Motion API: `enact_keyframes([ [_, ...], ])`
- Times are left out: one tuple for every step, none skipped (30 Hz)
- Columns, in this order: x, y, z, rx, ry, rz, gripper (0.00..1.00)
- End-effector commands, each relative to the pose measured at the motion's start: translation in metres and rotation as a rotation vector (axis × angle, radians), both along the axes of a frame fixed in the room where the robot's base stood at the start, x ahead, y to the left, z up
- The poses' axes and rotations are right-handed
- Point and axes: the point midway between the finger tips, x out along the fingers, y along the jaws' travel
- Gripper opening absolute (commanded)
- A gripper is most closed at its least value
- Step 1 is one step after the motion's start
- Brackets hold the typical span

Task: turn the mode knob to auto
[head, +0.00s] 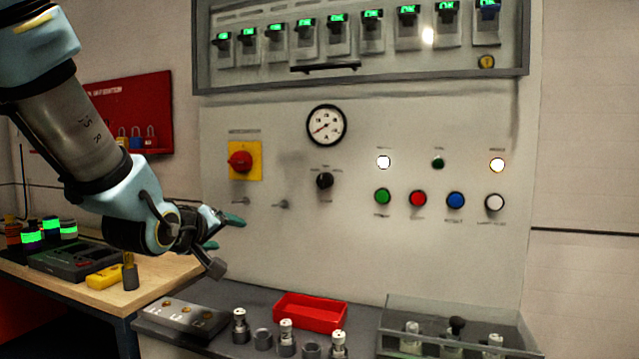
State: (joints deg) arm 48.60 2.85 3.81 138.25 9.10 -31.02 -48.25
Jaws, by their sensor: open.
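The mode knob (324,180) is a small black rotary knob on the grey panel (330,235), below the round gauge. Small labels surround it, too blurred to read, so I cannot tell which position it points to. My gripper (228,243) is at the left, in front of the panel and above the bench. It is open and empty, to the left of the knob and lower than it, apart from it. A red rotary switch (240,161) on a yellow plate sits left of the knob.
A gauge (326,125), lit lamps and coloured push buttons (418,198) are on the panel. Below stand a red tray (310,312), metal fittings (286,335) and a clear-walled box (460,315). A wooden table (170,272) is at left. The space before the knob is clear.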

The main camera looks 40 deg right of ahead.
Motion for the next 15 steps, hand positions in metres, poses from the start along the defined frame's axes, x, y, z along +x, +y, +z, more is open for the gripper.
enact_keyframes([
  [-0.021, -0.030, 0.019, -0.091, -0.009, -0.060, 0.75],
  [-0.032, -0.044, 0.030, -0.147, -0.010, -0.089, 0.75],
  [-0.046, -0.060, 0.044, -0.213, -0.008, -0.125, 0.75],
  [-0.056, -0.069, 0.053, -0.258, -0.004, -0.150, 0.75],
  [-0.065, -0.078, 0.061, -0.296, 0.000, -0.173, 0.75],
  [-0.075, -0.086, 0.070, -0.339, 0.006, -0.199, 0.75],
  [-0.081, -0.091, 0.075, -0.365, 0.010, -0.215, 0.75],
  [-0.086, -0.095, 0.080, -0.387, 0.013, -0.228, 0.75],
  [-0.091, -0.099, 0.084, -0.409, 0.018, -0.240, 0.75],
  [-0.094, -0.101, 0.087, -0.420, 0.020, -0.247, 0.75],
  [-0.095, -0.103, 0.088, -0.427, 0.022, -0.251, 0.75],
  [-0.096, -0.106, 0.089, -0.432, 0.023, -0.255, 0.75],
  [-0.095, -0.108, 0.090, -0.433, 0.024, -0.255, 0.75],
  [-0.094, -0.111, 0.090, -0.433, 0.024, -0.255, 0.75],
  [-0.092, -0.115, 0.090, -0.431, 0.024, -0.255, 0.75],
])
